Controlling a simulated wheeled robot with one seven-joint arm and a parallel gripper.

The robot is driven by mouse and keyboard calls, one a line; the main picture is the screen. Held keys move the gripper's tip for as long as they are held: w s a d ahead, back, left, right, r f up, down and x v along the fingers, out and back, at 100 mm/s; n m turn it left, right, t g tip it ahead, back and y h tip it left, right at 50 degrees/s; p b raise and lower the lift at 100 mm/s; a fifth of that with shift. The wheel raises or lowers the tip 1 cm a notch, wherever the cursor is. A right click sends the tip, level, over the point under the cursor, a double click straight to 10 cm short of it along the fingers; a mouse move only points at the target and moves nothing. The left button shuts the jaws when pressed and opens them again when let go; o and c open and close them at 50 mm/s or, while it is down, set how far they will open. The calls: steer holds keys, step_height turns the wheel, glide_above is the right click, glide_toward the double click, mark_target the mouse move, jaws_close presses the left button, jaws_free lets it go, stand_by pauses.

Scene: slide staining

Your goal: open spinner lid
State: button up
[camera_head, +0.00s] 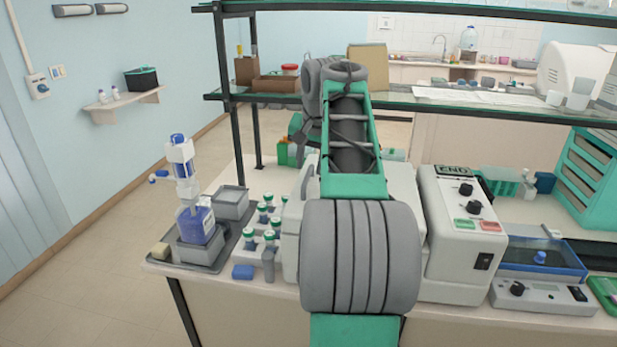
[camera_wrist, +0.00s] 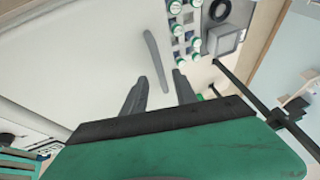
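The spinner is a white machine on the bench, largely hidden behind my arm in the head view; its control panel (camera_head: 463,225) shows to the right of the arm. In the wrist view its pale lid (camera_wrist: 100,60) fills the left and middle, with a curved grey handle (camera_wrist: 152,55) on it. My gripper (camera_wrist: 161,75) is open and empty, its dark fingers pointing toward the lid. The lower end of the handle appears between the fingertips; I cannot tell the gap in depth. The lid looks shut. The gripper is hidden in the head view.
Several green-capped bottles (camera_head: 268,215) stand left of the spinner, also close by in the wrist view (camera_wrist: 176,30). A grey tray (camera_head: 215,258) with a blue-labelled bottle (camera_head: 196,224) is further left. A blue-lidded device (camera_head: 542,262) stands right. A glass shelf (camera_head: 480,104) spans above.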

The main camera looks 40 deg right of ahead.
mark_target(308, 175)
steer(key=shift+x, duration=1.5)
steer(key=shift+c, duration=0.3)
jaws_close()
